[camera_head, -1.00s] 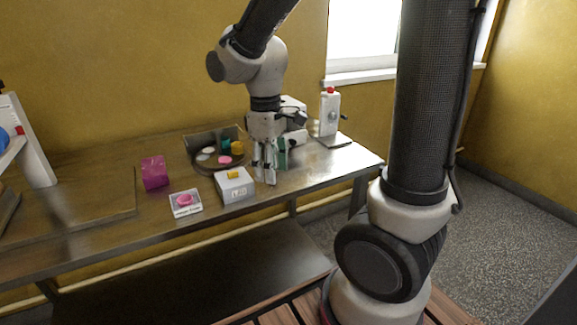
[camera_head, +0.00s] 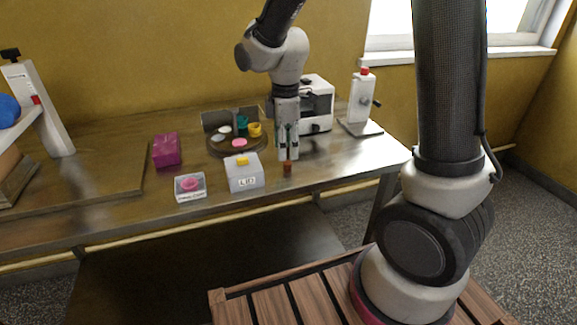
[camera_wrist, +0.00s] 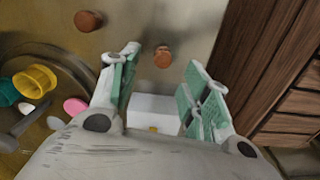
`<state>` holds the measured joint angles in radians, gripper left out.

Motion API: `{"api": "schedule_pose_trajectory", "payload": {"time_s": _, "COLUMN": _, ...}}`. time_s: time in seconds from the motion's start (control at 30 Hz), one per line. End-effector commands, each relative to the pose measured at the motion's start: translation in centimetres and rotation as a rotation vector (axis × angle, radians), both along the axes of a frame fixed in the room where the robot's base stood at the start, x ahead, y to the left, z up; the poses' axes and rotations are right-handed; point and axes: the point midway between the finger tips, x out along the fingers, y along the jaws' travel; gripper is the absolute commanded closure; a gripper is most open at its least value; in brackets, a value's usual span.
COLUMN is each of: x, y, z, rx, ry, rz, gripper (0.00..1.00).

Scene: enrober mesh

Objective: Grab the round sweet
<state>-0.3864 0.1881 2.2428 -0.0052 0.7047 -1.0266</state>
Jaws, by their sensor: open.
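Two small brown pieces that look like sweets lie on the steel table in the wrist view. One, with a rounded outline (camera_wrist: 88,21), is at the upper left, outside the fingers. The other brown piece (camera_wrist: 163,57) appears between the fingertips, with a small bump on its edge. A brown piece (camera_head: 287,168) stands near the table's front edge in the head view, just below my gripper (camera_head: 288,154). I cannot tell for sure which is the round sweet. My gripper (camera_wrist: 163,60) points down, open and empty, with green pads.
A white box marked LID (camera_head: 243,177) stands left of my gripper. Behind it is a round tray (camera_head: 217,151) with pink, white, yellow and green items. A white machine (camera_head: 318,103) stands behind my gripper; a white dispenser (camera_head: 359,100) is to the right.

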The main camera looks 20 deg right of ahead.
Motion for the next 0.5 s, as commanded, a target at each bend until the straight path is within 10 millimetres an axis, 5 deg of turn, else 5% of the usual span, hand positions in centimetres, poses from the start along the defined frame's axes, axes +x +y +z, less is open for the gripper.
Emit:
{"api": "schedule_pose_trajectory", "payload": {"time_s": 0.3, "x": -0.3, "y": -0.3, "z": -4.7, "rx": -0.002, "ry": 0.003, "rz": -0.002, "gripper": 0.53}}
{"api": "schedule_pose_trajectory", "payload": {"time_s": 0.5, "x": -0.3, "y": -0.3, "z": -5.3, "rx": -0.001, "ry": 0.000, "rz": -0.002, "gripper": 0.53}}
